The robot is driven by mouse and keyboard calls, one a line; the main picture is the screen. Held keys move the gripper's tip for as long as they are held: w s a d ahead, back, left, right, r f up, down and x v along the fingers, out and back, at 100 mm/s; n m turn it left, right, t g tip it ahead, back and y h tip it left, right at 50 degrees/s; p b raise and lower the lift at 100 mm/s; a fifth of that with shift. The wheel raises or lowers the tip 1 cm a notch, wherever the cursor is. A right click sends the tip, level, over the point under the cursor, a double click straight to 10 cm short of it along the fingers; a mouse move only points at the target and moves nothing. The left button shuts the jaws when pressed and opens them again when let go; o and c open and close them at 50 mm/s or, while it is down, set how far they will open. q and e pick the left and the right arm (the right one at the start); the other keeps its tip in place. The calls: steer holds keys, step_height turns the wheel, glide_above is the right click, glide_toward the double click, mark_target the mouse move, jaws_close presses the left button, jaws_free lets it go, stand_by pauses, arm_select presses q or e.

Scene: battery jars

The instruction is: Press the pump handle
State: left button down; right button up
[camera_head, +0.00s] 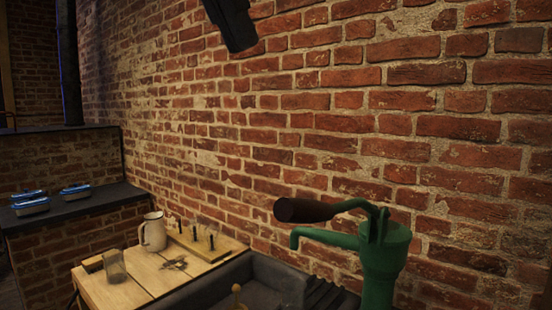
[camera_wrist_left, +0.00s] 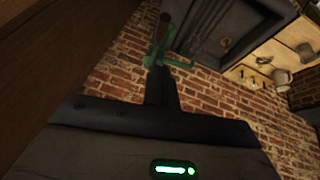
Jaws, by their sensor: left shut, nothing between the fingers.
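The green pump (camera_head: 383,262) stands at the lower right in the head view, with its spout pointing left. Its handle (camera_head: 303,210) has a dark brown grip and sticks out to the left, above the spout. The pump also shows small in the left wrist view (camera_wrist_left: 157,55), beyond my fingertips, with the brown grip (camera_wrist_left: 164,24) above. My left gripper (camera_head: 241,45) is at the top of the head view, in front of the brick wall, well above the handle and apart from it. It is shut and empty. My right gripper is not in view.
A dark grey sink (camera_head: 215,290) lies left of the pump. Beside it, a wooden counter (camera_head: 130,292) holds a white jug (camera_head: 153,232), a glass (camera_head: 115,266) and a board with dark pegs (camera_head: 218,252). Blue-lidded boxes (camera_head: 75,191) sit on a ledge at left. The brick wall stands behind.

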arm_select(q)
steer(key=x, duration=0.4)
steer(key=s+b+x, duration=0.1)
steer(key=x, duration=0.3)
steer(key=a+b+x, duration=0.1)
steer(key=x, duration=0.3)
steer(key=shift+s+d+f, duration=0.1)
steer(key=shift+s+f, duration=0.15)
steer(key=shift+f, duration=0.2)
steer(key=shift+s+f, duration=0.25)
steer(key=shift+f, duration=0.3)
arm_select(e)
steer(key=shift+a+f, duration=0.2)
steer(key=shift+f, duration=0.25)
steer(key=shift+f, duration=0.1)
